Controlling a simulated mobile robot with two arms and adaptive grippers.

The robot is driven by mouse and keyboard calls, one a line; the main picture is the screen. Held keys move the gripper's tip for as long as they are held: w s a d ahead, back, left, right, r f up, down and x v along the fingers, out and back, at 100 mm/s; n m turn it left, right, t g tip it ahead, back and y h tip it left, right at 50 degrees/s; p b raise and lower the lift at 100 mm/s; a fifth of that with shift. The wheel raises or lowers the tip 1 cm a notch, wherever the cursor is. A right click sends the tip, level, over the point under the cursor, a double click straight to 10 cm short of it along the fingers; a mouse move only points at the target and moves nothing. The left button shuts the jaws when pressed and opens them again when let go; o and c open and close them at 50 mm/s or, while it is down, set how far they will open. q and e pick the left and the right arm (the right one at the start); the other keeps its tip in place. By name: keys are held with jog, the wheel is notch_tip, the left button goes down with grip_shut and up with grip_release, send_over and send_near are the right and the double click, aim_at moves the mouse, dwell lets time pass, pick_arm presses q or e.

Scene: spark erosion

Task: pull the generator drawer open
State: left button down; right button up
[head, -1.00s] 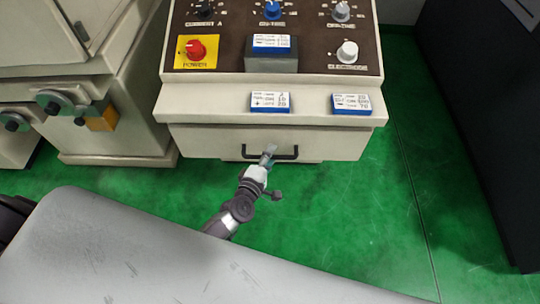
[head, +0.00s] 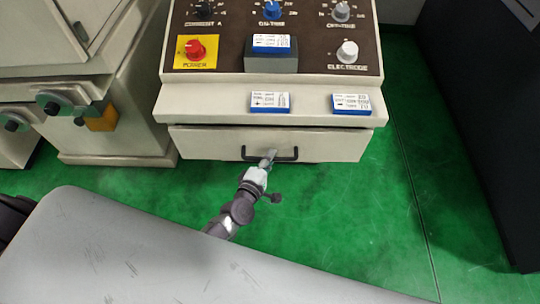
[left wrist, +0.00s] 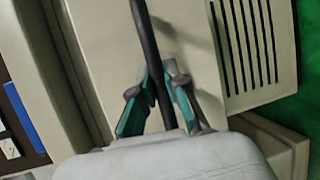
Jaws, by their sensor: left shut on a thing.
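The generator drawer (head: 205,144) is a cream front under the ledge of the control cabinet, and it looks shut or nearly so. Its black bar handle (head: 286,153) runs across the middle of the front. My left gripper (head: 268,156) is at the handle's middle, reaching from below in the head view. In the left wrist view the handle (left wrist: 144,35) passes between the teal-padded fingers of the left gripper (left wrist: 158,90), which are shut on it. My right gripper is not in view.
The sloped control panel (head: 222,53) with knobs stands above the drawer. Two blue-edged cards (head: 269,102) (head: 352,104) lie on the ledge. A machine cabinet (head: 115,140) stands at the left, a dark cabinet (head: 480,110) at the right. Green floor (head: 390,220) is clear before the drawer.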

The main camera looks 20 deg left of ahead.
pick_arm(q)
jog(key=s+d, duration=0.3)
jog(key=s, duration=0.9)
jog(key=s+d, duration=0.4)
jog(key=s, duration=0.8)
jog(key=c, duration=1.2)
grip_release()
jog(key=shift+a, duration=0.1)
jog(key=v, duration=1.2)
jog(key=shift+f, duration=0.1)
